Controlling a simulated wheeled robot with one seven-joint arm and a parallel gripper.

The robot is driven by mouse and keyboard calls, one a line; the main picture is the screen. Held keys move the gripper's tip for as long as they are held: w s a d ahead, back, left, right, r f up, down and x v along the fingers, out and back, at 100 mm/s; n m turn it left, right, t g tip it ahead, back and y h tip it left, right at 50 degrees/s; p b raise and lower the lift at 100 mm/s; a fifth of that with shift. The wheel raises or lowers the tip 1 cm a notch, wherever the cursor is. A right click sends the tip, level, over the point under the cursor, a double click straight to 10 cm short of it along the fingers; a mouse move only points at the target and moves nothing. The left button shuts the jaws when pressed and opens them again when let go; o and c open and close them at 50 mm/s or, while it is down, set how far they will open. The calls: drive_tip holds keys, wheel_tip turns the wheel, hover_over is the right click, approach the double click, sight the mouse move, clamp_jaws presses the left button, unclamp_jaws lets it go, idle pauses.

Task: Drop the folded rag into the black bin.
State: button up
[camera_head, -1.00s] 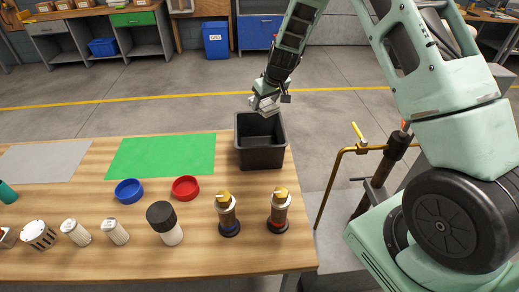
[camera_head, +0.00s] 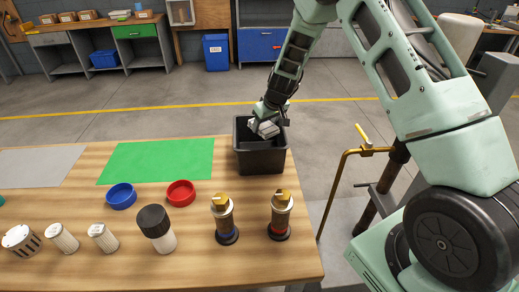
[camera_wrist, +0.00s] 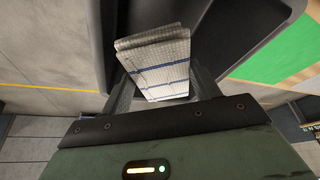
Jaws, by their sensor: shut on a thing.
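The black bin (camera_head: 262,160) stands on the wooden table near its far right corner. My gripper (camera_head: 265,122) is over the bin's opening, pointing down, shut on the folded rag (camera_head: 264,129). The rag is pale with thin blue stripes and shows clearly between my fingers in the wrist view (camera_wrist: 160,65). In the wrist view the dark bin wall (camera_wrist: 235,45) lies around and below the rag. The rag is at about rim height; I cannot tell whether it touches the bin. Part of the bin's inside is hidden by my gripper.
A green mat (camera_head: 158,161) lies left of the bin. A blue dish (camera_head: 121,196) and a red dish (camera_head: 181,193) stand in front of it. Two brass-topped fittings (camera_head: 223,219) (camera_head: 280,214) stand in front of the bin. A yellow-handled pipe (camera_head: 350,152) rises to the right.

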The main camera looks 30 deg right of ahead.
drive_tip(key=o, duration=1)
drive_tip(key=shift+o, duration=0.2)
drive_tip(key=b+v, duration=0.2)
drive_tip(key=v, duration=1.5)
drive_tip(key=shift+r+b, duration=0.25)
drive_tip(key=shift+b, duration=0.1)
